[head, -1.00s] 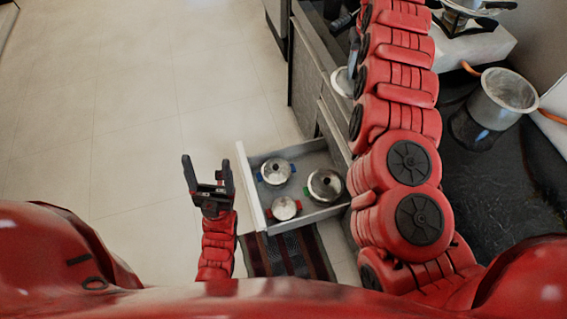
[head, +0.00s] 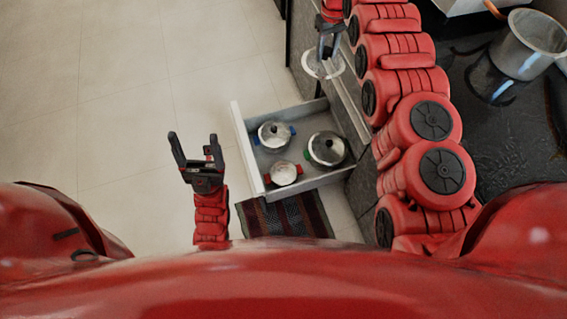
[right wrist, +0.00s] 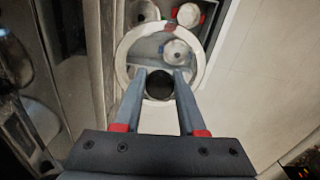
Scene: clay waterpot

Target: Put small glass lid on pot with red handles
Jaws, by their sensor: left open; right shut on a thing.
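The pot with red handles (head: 284,175) stands in the open drawer, at its near side in the head view. It also shows at the top of the right wrist view (right wrist: 188,14). My right gripper (head: 323,55) is shut on the dark knob of a round glass lid (head: 312,68). The lid is in the air above and beyond the drawer in the head view. In the right wrist view the lid (right wrist: 122,72) covers part of the view of the drawer. My left gripper (head: 193,150) is open and empty, left of the drawer.
A pot with blue handles (head: 272,136) and a pot with green handles (head: 326,149) share the drawer (head: 244,150). The dark counter (head: 495,150) with a metal pot (head: 528,45) is at the right. A striped mat (head: 285,218) lies below. The floor at left is clear.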

